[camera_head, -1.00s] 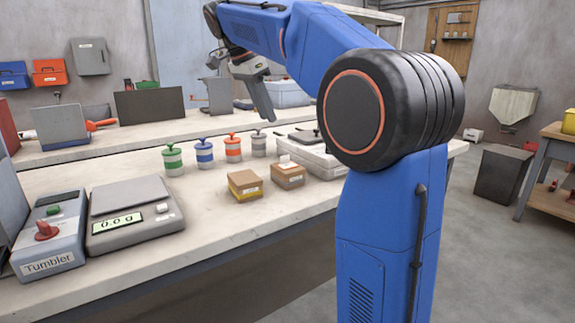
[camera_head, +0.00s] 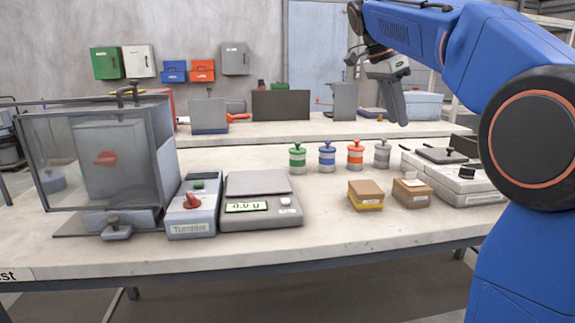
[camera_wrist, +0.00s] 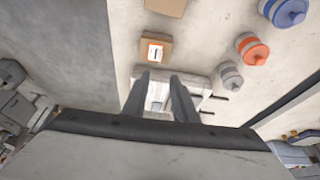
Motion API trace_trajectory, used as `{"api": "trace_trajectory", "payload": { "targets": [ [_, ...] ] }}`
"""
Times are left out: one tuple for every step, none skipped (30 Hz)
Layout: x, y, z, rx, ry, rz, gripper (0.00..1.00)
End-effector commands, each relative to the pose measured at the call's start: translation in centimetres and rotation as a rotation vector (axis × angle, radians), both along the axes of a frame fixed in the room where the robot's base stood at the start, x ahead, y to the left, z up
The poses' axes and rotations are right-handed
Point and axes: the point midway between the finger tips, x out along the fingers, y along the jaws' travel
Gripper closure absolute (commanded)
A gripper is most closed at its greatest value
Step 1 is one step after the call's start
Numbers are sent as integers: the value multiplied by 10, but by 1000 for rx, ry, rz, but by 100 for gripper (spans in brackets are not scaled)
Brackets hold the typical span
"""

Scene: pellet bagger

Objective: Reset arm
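My gripper (camera_head: 398,108) hangs from my blue arm above the back of the near bench, fingers pointing down. In the wrist view its two dark fingers (camera_wrist: 160,78) stand apart with nothing held between them. Below and beyond them lies a pale case (camera_wrist: 158,98), which shows in the head view as a white case (camera_head: 455,180) at the right of the bench. My arm is bent, with the elbow at the right edge of the head view.
The near bench (camera_head: 330,240) holds a tumbler control box (camera_head: 192,225), a scale (camera_head: 262,215) reading 0.0 g, two small cartons (camera_head: 366,195), and several lidded jars (camera_head: 327,158). A clear-walled enclosure (camera_head: 60,165) stands at the left. A second bench (camera_head: 270,132) is behind.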

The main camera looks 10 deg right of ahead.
Motion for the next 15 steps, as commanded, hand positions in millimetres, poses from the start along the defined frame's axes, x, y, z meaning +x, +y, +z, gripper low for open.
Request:
{"api": "trace_trajectory", "payload": {
  "targets": [
    [-7,1,-3,5,3,28,74],
    [-12,2,-5,9,5,54,74],
    [-20,3,-10,15,11,93,74],
    [-25,4,-14,20,14,127,74],
    [-32,6,-19,26,19,164,74],
    [-42,8,-26,33,23,217,74],
    [-49,9,-31,38,27,256,74],
    [-56,11,-37,44,31,296,74],
    [-66,13,-45,50,34,350,74],
    [-73,15,-51,54,37,390,74],
    [-81,17,-58,58,39,429,74],
    [-91,19,-67,63,41,480,74],
    [-98,21,-74,67,43,518,74],
    [-105,24,-81,71,43,557,74],
    [-116,26,-91,74,45,608,74]
  ]
}}
